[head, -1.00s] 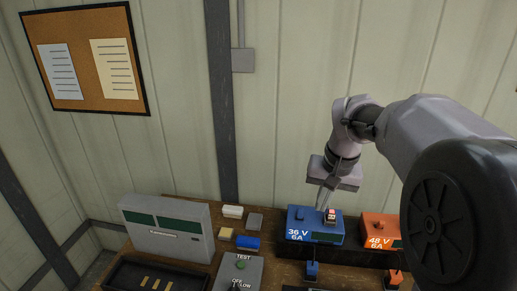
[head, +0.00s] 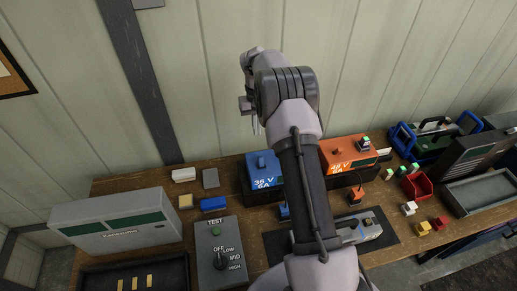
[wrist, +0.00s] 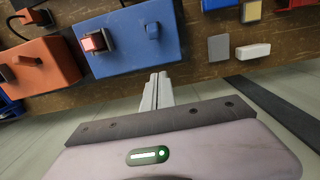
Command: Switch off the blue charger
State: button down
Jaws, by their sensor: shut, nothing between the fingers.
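The blue charger (head: 262,162), marked 36 V 6A, sits at the back of the bench, its right part hidden behind my arm in the head view. In the wrist view the blue charger (wrist: 128,58) shows a red-faced rocker switch (wrist: 95,41) in a dark housing and a small blue knob (wrist: 153,31). I cannot tell the switch's position. My gripper (wrist: 157,78) is shut and empty, its fingertips apart from the charger, near its wall-side edge in the picture. In the head view my gripper (head: 258,126) is above and behind the charger.
The orange 48 V charger (head: 340,152) stands right of the blue one, with its own switch (head: 364,144). A grey test box (head: 219,255) with a dial is in front. A grey case (head: 118,222) is at left. The wall is close behind.

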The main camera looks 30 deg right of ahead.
aim_at(261, 161)
jog(key=f, duration=0.8)
jog(key=shift+s+a+f, duration=0.1)
jog(key=shift+s+f, duration=0.2)
jog(key=s, duration=0.1)
jog(key=s+r, duration=0.1)
jog(key=s+a, duration=0.1)
jog(key=shift+s+r+p, duration=0.2)
jog(key=shift+r+p, duration=0.1)
jog(key=shift+p, duration=0.05)
jog(key=shift+w+f, duration=0.1)
jog(key=shift+b, duration=0.5)
jog(key=shift+t, duration=0.3)
